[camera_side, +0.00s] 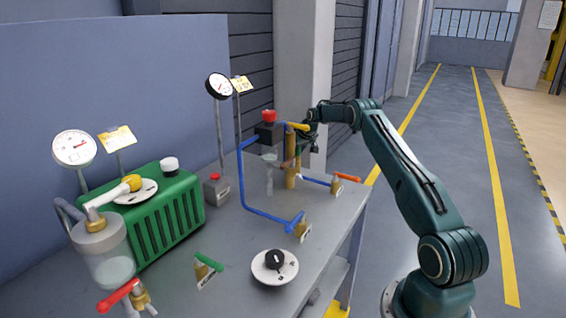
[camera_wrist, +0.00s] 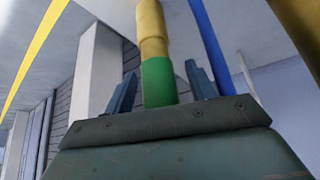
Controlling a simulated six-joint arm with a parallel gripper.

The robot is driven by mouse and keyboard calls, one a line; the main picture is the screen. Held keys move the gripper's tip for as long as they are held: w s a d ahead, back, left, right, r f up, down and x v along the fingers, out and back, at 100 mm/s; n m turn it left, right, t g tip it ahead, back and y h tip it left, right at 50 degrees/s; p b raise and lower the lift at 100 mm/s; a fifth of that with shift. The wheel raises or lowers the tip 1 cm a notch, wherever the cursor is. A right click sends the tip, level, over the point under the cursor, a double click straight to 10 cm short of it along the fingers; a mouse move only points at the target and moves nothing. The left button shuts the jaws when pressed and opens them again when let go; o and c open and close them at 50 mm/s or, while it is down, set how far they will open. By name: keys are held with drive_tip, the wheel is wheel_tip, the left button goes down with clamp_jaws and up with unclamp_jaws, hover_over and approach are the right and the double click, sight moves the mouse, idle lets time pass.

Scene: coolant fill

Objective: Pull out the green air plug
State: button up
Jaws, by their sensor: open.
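The green air plug (camera_wrist: 158,82) shows in the wrist view as a short green cylinder on the end of a brass-coloured fitting (camera_wrist: 152,30). My gripper (camera_wrist: 160,70) is open, with one finger on each side of the plug and a visible gap at both sides. The plug's near end is hidden behind the gripper body. In the side view my gripper (camera_side: 307,137) is beside the upright brass post (camera_side: 290,175), at the far end of the bench. The plug is too small and covered there to make out clearly.
A blue pipe (camera_side: 243,180) runs just left of the post. A red-capped dark block (camera_side: 268,132) stands close by, and an orange-handled valve (camera_side: 344,178) is to the right. A green box (camera_side: 170,210), gauges (camera_side: 74,148) and a dial (camera_side: 275,266) occupy the nearer bench.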

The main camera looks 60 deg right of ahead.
drive_tip(key=shift+c, duration=0.3)
drive_tip(key=c, duration=1)
drive_tip(key=shift+o, duration=1.2)
drive_tip(key=shift+c, duration=0.3)
drive_tip(key=shift+r, duration=0.35)
drive_tip(key=shift+r, duration=2.35)
